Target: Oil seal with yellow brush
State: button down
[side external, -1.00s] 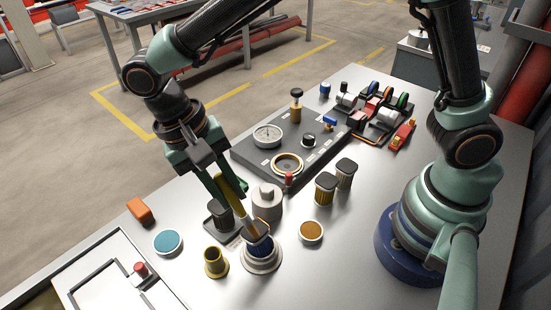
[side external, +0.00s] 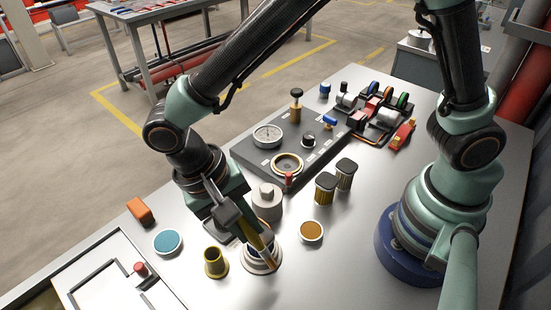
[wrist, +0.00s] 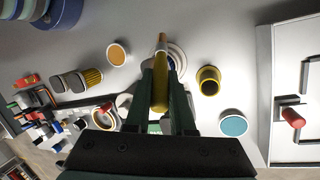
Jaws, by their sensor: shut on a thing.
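The yellow brush (side external: 256,240) is between the jaws of my gripper (side external: 247,222), tilted with its lower end down and to the right. In the wrist view the yellow brush (wrist: 160,85) lies between both fingers of my gripper (wrist: 160,72). A round pale part with a dark blue band (side external: 252,266) stands below, partly hidden by the gripper and brush. In the wrist view its pale rim (wrist: 181,62) shows just right of the brush. The brush's low end overlaps this part in the side view; I cannot tell whether they touch. The oil seal cannot be identified for sure.
A hollow yellow cup (side external: 215,262) stands close left, with a teal dish (side external: 168,242) beyond. An amber dish (side external: 311,231) lies right. A grey cylinder (side external: 267,203) and gauge panel (side external: 249,157) stand behind. Two dark-capped jars (side external: 326,188) stand farther right. The front table is clear.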

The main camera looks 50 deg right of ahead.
jog(key=shift+w, duration=2)
jog(key=shift+s, duration=2.8)
notch_tip(320, 180, up, 12)
jog(key=w+d+f+m+t+y, duration=0.1)
jog(key=d+f+t+y, duration=0.1)
jog(key=d+f, duration=0.3)
jog(key=shift+w+f+t+y, duration=0.15)
jog(key=shift+f+t+y, duration=0.3)
jog(key=shift+f, duration=0.25)
jog(key=shift+f, duration=0.95)
jog(key=shift+w, duration=0.1)
